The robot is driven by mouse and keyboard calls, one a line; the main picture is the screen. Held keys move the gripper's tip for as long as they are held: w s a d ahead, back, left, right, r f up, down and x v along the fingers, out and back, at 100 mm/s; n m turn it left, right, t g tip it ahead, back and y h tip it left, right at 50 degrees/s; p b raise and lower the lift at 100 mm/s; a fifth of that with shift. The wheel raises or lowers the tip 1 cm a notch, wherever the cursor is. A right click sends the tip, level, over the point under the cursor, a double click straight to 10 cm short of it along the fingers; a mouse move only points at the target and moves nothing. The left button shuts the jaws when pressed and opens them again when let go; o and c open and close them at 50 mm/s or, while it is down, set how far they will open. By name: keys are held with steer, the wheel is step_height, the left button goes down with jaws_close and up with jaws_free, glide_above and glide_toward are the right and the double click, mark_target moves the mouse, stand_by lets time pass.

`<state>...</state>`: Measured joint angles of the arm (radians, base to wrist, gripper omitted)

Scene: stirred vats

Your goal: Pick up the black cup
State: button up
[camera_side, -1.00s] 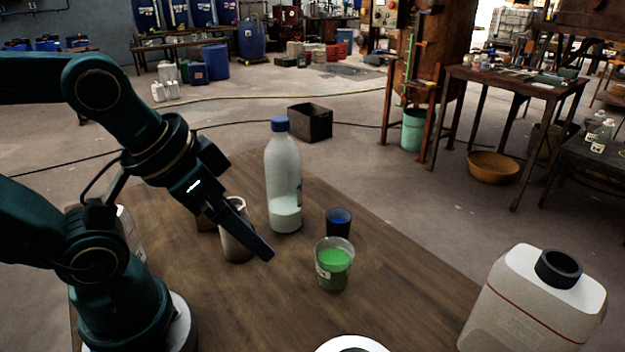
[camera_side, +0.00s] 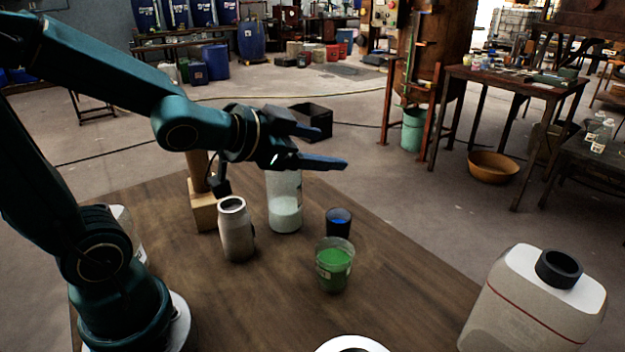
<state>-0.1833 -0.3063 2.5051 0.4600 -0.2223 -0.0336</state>
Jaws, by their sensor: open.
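The black cup (camera_side: 338,224) stands upright on the wooden table, with something blue showing inside it. It is just behind a clear cup of green liquid (camera_side: 334,266), which overlaps its lower front in the picture. My gripper (camera_side: 330,148) is open and empty. It is up in the air above and to the left of the black cup, with its fingers pointing right, and it does not touch the cup.
A tall bottle of whitish liquid (camera_side: 285,213) stands left of the black cup, its top hidden by my gripper. A metal canister (camera_side: 236,232) and a wooden block stand (camera_side: 204,211) are farther left. A white jug (camera_side: 535,305) is at the front right. The table's right middle is bare.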

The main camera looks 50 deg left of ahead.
step_height(320, 180, down, 3)
steer(key=w+m+h, duration=0.1)
steer(key=w, duration=0.1)
steer(key=n+g+h, duration=0.1)
steer(key=n+h, duration=0.1)
steer(key=h, duration=0.1)
glide_toward(348, 219)
steer(key=shift+d, duration=0.3)
steer(key=shift+w+f+y, duration=0.15)
steer(key=shift+f+y, duration=0.05)
steer(key=shift+y, duration=0.1)
steer(key=shift+x, duration=3.55)
steer(key=c, duration=1.1)
